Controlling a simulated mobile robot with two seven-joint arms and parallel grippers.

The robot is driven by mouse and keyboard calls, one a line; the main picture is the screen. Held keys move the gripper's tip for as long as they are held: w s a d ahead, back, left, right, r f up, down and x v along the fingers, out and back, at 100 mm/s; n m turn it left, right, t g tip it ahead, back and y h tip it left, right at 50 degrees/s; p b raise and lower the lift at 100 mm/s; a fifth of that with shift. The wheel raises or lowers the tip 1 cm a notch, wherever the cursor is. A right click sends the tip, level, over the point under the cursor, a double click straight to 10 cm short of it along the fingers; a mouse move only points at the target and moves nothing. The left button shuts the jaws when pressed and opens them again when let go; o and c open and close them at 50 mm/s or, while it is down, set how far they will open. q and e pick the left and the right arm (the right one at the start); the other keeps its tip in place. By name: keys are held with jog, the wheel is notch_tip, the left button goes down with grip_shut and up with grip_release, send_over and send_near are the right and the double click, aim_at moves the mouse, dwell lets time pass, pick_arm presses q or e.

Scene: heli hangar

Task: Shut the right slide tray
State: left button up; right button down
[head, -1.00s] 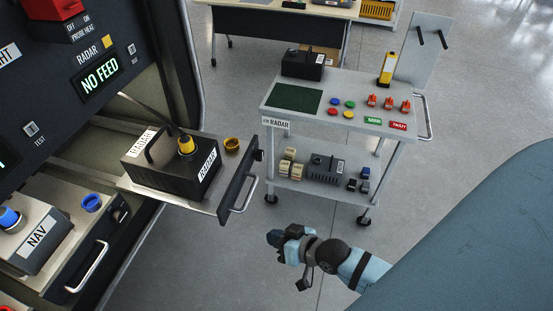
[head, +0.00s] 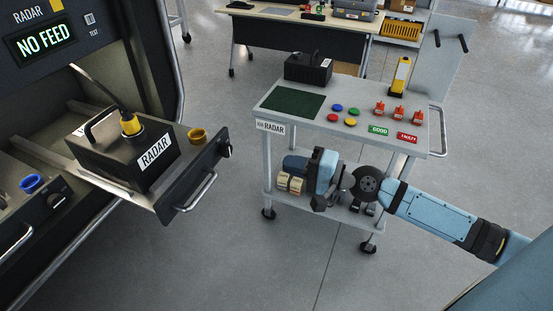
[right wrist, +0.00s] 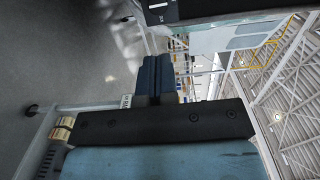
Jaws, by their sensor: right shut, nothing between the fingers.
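The right slide tray (head: 168,208) is pulled out of the dark rack at the left in the head view. It carries the black RADAR box (head: 120,160), with a cable on a yellow-collared plug in its top. The shut fingers also show in the right wrist view (right wrist: 156,78). My left gripper is out of view.
A grey cart (head: 270,144) stands right of the tray, with a green mat (head: 292,101), coloured buttons and a black box (head: 308,67) on top. My right arm passes close before its lower shelf. Another tray (head: 40,225) is at far left. Floor between tray and cart is clear.

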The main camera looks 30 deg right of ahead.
jog(key=p, duration=0.4)
send_near(198, 137)
jog(key=v, duration=0.3)
jog(key=shift+s+f, duration=0.25)
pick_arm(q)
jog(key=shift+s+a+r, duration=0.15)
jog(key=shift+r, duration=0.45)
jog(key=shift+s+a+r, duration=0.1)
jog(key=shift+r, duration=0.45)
pick_arm(e)
jog(key=shift+x, duration=0.8)
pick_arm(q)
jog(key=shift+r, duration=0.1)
pick_arm(e)
jog(key=shift+a+f, duration=0.1)
jog(key=shift+f, duration=0.05)
